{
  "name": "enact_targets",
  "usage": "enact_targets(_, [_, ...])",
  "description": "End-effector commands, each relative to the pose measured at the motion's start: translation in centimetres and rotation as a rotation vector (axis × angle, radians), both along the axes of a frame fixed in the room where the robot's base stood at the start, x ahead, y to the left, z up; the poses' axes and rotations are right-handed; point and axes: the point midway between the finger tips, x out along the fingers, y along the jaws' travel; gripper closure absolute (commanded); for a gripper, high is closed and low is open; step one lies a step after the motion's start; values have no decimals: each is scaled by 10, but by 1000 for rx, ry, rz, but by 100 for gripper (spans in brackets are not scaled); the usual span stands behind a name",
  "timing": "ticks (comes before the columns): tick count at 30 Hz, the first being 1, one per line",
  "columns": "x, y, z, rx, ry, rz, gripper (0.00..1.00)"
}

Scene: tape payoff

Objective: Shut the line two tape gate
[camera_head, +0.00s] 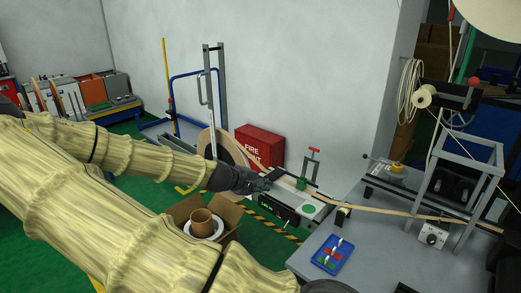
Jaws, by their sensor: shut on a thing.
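A tan tape (374,209) runs from a large reel (233,150) across a grey feed unit (301,212) and on to the right over the bench. My gripper (266,183) is at the left end of this unit, beside the tape, shut on a small dark part that appears to be the tape gate. My fingers hide most of that part, so its exact position cannot be told. A green clamp with a red handle (314,151) stands upright just right of my gripper, apart from it.
A grey bench (357,250) carries a blue tray (332,255) and a metal frame (467,165). A cardboard box (226,216) with a brown roll stands below my gripper. A red fire box (260,146) is behind it.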

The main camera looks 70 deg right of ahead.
Motion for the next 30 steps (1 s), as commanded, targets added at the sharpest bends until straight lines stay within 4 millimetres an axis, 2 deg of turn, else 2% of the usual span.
enact_targets(1, [7,-2,1,-5,-7,12,100])
enact_targets(11, [7,-2,1,-4,-8,12,100])
enact_targets(12, [7,-2,1,-4,-8,12,86])
enact_targets(15, [7,-2,1,-5,-7,12,69])
enact_targets(30, [8,2,5,-5,-8,11,69])
